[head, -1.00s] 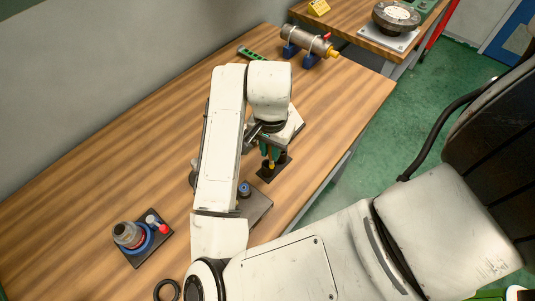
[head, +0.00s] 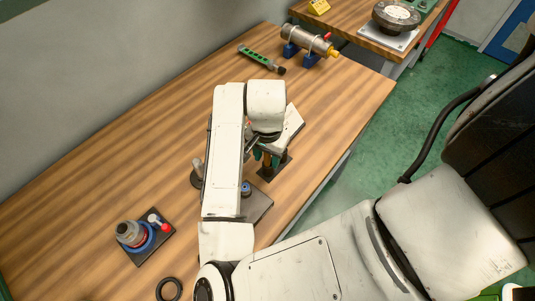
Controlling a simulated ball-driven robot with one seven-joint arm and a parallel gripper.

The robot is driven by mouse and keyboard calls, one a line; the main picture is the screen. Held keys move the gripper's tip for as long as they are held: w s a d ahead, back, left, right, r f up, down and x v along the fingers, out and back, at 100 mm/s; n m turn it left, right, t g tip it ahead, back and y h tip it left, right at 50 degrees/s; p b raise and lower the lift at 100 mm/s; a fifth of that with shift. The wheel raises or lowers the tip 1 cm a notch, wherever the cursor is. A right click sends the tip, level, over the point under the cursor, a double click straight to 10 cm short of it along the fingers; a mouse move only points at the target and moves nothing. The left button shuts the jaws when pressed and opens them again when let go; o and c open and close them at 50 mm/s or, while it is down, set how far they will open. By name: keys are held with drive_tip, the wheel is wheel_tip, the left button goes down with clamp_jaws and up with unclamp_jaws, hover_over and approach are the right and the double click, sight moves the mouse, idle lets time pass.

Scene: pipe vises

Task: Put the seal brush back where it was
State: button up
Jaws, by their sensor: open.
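My gripper (head: 267,158) is at the end of my bent arm, low over the middle of the wooden bench, with its green fingertips apart. A small brown upright piece, probably the seal brush (head: 267,160), shows between the fingertips and looks clear of their grip. It stands at a black stand (head: 273,174) with a flat square base. My wrist hides the top of this piece, and I cannot tell exactly how it sits in the stand.
A light flat block (head: 292,128) lies behind the gripper. A ringed fixture (head: 133,236) and a black ring (head: 168,290) are at left. A green strip tool (head: 262,58) and a metal cylinder on blue supports (head: 310,40) are at the back.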

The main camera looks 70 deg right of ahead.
drive_tip(key=shift+r, duration=0.15)
wheel_tip(320, 180, up, 12)
drive_tip(key=shift+f, duration=0.1)
idle(0.4)
drive_tip(key=shift+d, duration=0.1)
idle(0.4)
